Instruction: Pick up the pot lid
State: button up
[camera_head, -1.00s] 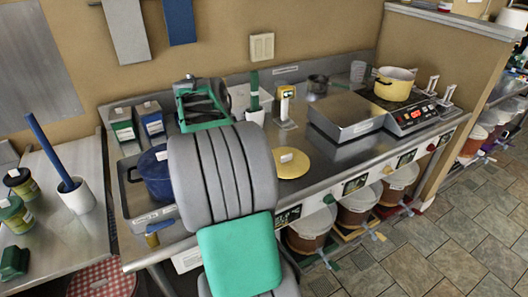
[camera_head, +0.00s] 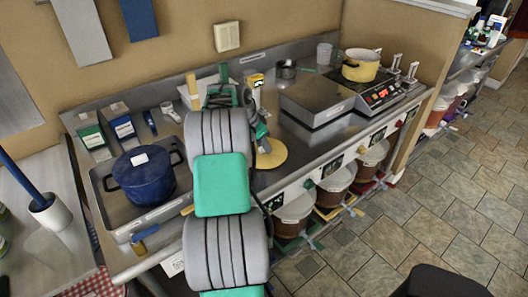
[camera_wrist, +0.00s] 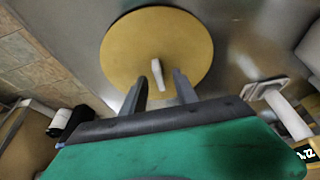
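The pot lid is a flat yellow disc (camera_head: 276,156) on the steel counter, partly hidden behind my arm in the head view. The wrist view shows most of the lid (camera_wrist: 130,48) with its small white handle (camera_wrist: 157,70) upright near the middle. My gripper (camera_wrist: 160,82) is open, with its two dark fingers apart and empty. Its fingertips are just short of the handle in the picture, one to each side. Whether they touch the lid cannot be told. An uncovered yellow pot (camera_head: 360,67) stands on the cooker at the back right.
A blue pot (camera_head: 145,178) stands in a tray on the left of the counter. A flat metal box (camera_head: 316,100) and the cooker (camera_head: 382,96) are right of the lid. Lidded buckets (camera_head: 335,180) stand below the counter. The floor at right is mostly clear.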

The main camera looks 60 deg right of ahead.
jog(key=shift+c, duration=0.4)
grip_shut()
jog(key=shift+r, duration=0.1)
